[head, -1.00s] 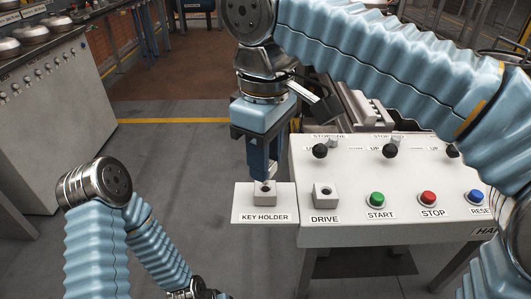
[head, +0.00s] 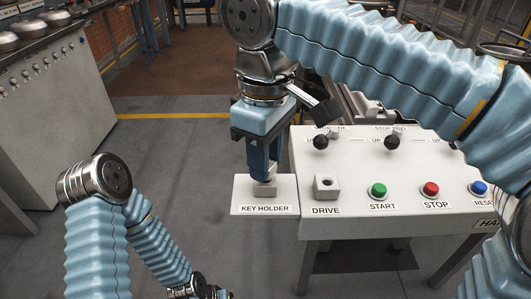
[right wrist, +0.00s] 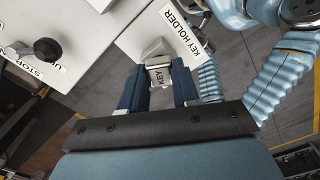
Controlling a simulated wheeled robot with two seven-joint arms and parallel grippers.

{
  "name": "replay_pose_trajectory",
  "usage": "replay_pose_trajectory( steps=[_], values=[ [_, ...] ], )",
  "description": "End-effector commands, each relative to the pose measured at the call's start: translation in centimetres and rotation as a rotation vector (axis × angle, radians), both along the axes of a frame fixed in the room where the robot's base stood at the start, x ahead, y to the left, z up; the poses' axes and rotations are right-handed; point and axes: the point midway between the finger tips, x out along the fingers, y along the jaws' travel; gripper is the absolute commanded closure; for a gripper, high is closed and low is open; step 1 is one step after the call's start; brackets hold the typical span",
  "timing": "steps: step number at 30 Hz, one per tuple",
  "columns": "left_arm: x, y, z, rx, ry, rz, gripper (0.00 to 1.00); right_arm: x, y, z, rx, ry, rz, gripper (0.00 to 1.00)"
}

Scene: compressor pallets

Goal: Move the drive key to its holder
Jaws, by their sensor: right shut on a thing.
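The drive key (right wrist: 158,77), a small grey piece marked KEY, is between the two blue fingers of my right gripper (right wrist: 158,92) in the right wrist view. The gripper is shut on it. In the head view my right gripper (head: 264,173) points down, its tips right over the grey key holder block (head: 265,192). The block stands on the white plate labelled KEY HOLDER (head: 242,190). The key's lower end meets the block, but how deep it sits is hidden. The DRIVE socket (head: 326,186) to the right is empty.
The white control panel (head: 405,205) carries green START (head: 378,190), red STOP (head: 431,189) and blue RESET (head: 480,188) buttons, with black knobs (head: 391,143) behind. My right arm passes over it.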

Motion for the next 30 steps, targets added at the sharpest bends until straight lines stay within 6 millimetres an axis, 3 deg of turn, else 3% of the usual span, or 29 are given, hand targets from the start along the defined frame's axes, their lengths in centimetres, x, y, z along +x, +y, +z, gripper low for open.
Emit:
replay_pose_trajectory(
  steps=[13, 14, 19, 30],
  values=[
    [0.0, 0.0, -0.71, 0.0, 0.0, 0.0, 0.57, -0.01, -0.03, -1.2, -0.001, 0.0, 0.0, 1.0],
    [-0.01, 0.0, -0.64, 0.0, 0.0, 0.0, 0.57, -0.01, -0.02, -1.13, 0.0, 0.0, 0.0, 0.66],
    [0.0, 0.0, -0.62, 0.0, 0.0, 0.0, 0.57, -0.01, -0.01, -1.09, 0.0, 0.0, 0.0, 0.4],
    [0.0, 0.01, -0.31, 0.0, 0.0, 0.0, 0.57, 0.03, 0.03, -0.35, 0.001, 0.0, 0.0, 0.4]
  ],
)
